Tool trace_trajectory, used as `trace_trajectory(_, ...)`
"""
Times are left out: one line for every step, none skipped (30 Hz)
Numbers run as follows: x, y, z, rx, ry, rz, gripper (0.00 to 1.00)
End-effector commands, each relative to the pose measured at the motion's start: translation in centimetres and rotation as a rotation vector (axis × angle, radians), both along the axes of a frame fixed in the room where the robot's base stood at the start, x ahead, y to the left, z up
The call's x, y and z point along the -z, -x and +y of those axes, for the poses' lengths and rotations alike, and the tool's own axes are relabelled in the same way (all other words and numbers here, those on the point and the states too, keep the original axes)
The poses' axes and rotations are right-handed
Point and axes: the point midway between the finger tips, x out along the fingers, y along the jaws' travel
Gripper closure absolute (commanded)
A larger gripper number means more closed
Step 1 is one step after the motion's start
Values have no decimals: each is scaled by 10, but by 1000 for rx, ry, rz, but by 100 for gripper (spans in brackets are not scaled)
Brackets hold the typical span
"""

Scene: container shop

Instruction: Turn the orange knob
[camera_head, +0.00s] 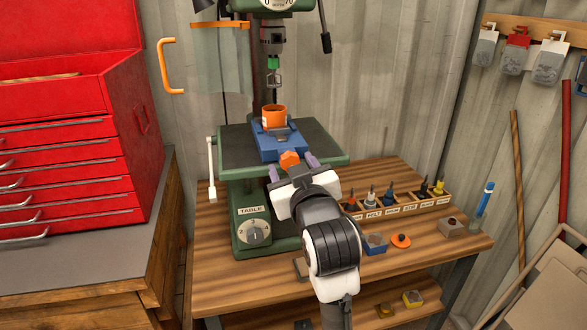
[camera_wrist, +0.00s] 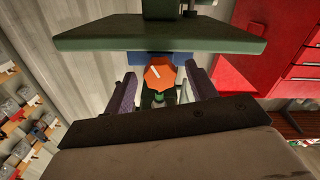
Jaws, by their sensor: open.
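The orange knob (camera_head: 289,159) is on the front of a blue vise (camera_head: 278,144) on the green drill press table (camera_head: 320,141). In the wrist view the orange knob (camera_wrist: 159,74) is faceted, with a pale mark on its face. My gripper (camera_head: 291,170) is in front of the knob, jaws apart. In the wrist view its two purple fingers (camera_wrist: 159,88) stand left and right of the knob, with gaps on both sides. The vise is mostly hidden in the wrist view behind the knob and below the table edge.
An orange cup (camera_head: 275,116) stands on the vise under the drill chuck (camera_head: 274,78). A white lever (camera_head: 211,165) is left of the press. A labelled rack of small tools (camera_head: 395,205) sits on the bench to the right. A red tool chest (camera_head: 70,165) stands left.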

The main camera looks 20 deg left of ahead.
Motion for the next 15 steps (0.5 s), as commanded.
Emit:
trace_trajectory(0, 0, 0, 0, 0, 0, 43)
trace_trajectory(0, 1, -1, 0, -1, -1, 43)
trace_trajectory(0, 2, -2, 1, -1, -1, 43)
trace_trajectory(0, 4, -3, 1, -1, -1, 43)
trace_trajectory(0, 6, -5, 2, -1, -1, 43)
trace_trajectory(0, 11, -8, 2, -2, -3, 43)
trace_trajectory(1, 15, -11, 3, -2, -3, 43)
trace_trajectory(1, 19, -14, 3, -1, -4, 43)
trace_trajectory(2, 26, -18, 2, -1, -5, 43)
trace_trajectory(5, 25, -17, 0, 0, -5, 43)
trace_trajectory(5, 25, -17, 0, 1, -6, 43)
trace_trajectory(6, 25, -18, 0, 0, -6, 43)
trace_trajectory(6, 26, -19, 0, 0, -6, 43)
trace_trajectory(6, 27, -20, -1, -1, -7, 43)
trace_trajectory(6, 28, -21, -2, 0, -7, 43)
